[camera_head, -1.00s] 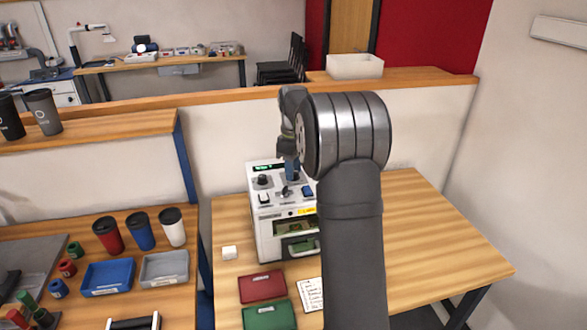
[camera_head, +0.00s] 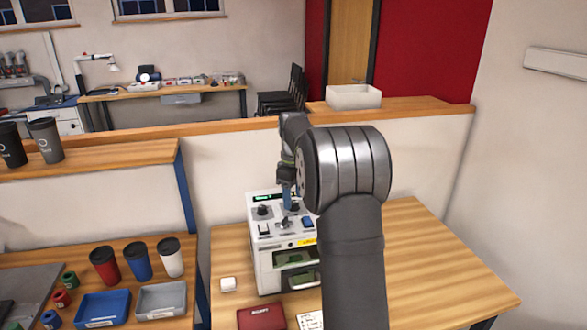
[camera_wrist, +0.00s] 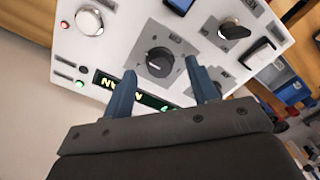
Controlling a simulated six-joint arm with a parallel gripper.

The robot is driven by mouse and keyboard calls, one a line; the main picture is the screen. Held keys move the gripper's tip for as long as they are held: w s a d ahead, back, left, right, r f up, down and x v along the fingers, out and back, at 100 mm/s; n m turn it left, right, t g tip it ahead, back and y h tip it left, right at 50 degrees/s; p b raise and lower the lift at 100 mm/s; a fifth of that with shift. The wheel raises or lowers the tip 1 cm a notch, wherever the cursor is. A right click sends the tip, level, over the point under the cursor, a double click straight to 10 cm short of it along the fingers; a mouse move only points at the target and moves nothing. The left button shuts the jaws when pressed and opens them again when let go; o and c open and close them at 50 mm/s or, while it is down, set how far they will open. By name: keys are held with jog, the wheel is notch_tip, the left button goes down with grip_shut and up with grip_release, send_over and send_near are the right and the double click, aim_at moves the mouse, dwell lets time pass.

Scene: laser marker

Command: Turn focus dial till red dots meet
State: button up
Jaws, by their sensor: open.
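The laser marker (camera_head: 268,270) is a white box on the wooden table. Which knob is the focus dial I cannot tell for sure. My gripper (camera_wrist: 160,80) is open, its two blue fingers just short of the round dial and to either side of it. In the head view, my gripper (camera_head: 287,200) is over the panel. No red dots can be made out.
Cups, including a blue one (camera_head: 137,262), and trays stand on the left bench. The table's right side is clear.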

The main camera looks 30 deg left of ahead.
aim_at(294, 202)
notch_tip(294, 202, up, 16)
dwell(0.3)
dwell(0.4)
notch_tip(294, 202, down, 17)
jog(key=shift+f, duration=0.2)
dwell(0.5)
jog(key=shift+r, duration=0.15)
jog(key=shift+f, duration=0.3)
jog(key=shift+r+m, duration=0.15)
jog(key=shift+m, duration=0.25)
jog(key=m, duration=0.8)
jog(key=shift+m, duration=0.4)
notch_tip(294, 202, up, 9)
jog(key=shift+f, duration=0.2)
dwell(1.4)
